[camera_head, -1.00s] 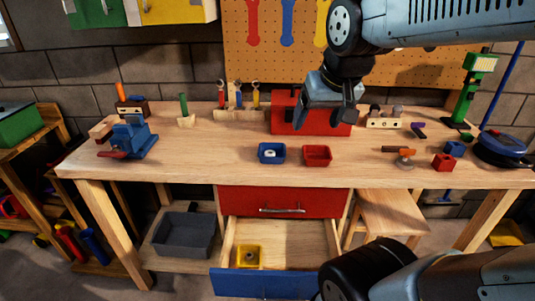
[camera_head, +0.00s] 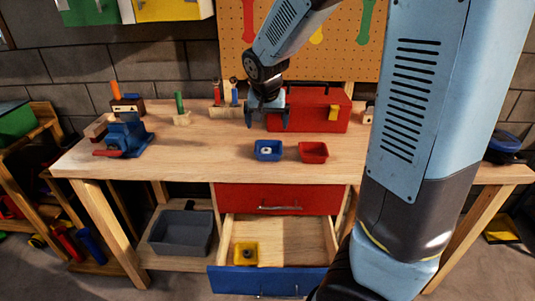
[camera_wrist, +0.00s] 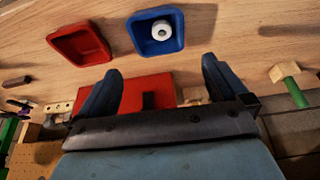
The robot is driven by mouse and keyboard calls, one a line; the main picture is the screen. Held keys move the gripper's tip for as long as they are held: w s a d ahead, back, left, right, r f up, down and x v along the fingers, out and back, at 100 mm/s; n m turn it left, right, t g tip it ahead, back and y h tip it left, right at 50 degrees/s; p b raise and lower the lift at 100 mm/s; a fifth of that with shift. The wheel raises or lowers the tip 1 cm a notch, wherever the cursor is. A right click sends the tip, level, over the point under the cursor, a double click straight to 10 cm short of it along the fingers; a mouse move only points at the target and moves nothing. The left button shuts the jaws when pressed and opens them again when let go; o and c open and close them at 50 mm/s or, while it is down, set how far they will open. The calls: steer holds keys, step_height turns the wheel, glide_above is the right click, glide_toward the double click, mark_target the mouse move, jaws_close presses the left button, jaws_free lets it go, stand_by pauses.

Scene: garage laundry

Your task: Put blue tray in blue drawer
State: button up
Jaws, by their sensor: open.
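The blue tray (camera_head: 268,151) sits on the workbench to the left of a red tray (camera_head: 313,152). A small white-grey ring-like part lies in it; the blue tray also shows in the wrist view (camera_wrist: 157,32). The blue drawer (camera_head: 268,279) below is pulled open, with a yellow tray (camera_head: 245,254) in its left part. My gripper (camera_head: 267,122) is open and empty, above the bench and over or just behind the blue tray. In the wrist view its two fingers (camera_wrist: 160,80) are spread, with the blue tray beyond their tips.
A red toolbox (camera_head: 320,108) stands behind the trays. A blue vise (camera_head: 126,137) is at the bench's left. The red drawer (camera_head: 280,199) above the blue one is shut. A grey bin (camera_head: 181,232) rests on the lower shelf. My arm hides the bench's right part.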

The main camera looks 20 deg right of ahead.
mark_target(268, 151)
steer(key=shift+x, duration=6.8)
steer(key=shift+s+d, duration=0.1)
steer(key=shift+s, duration=0.05)
steer(key=shift+c, duration=0.3)
steer(key=c, duration=0.7)
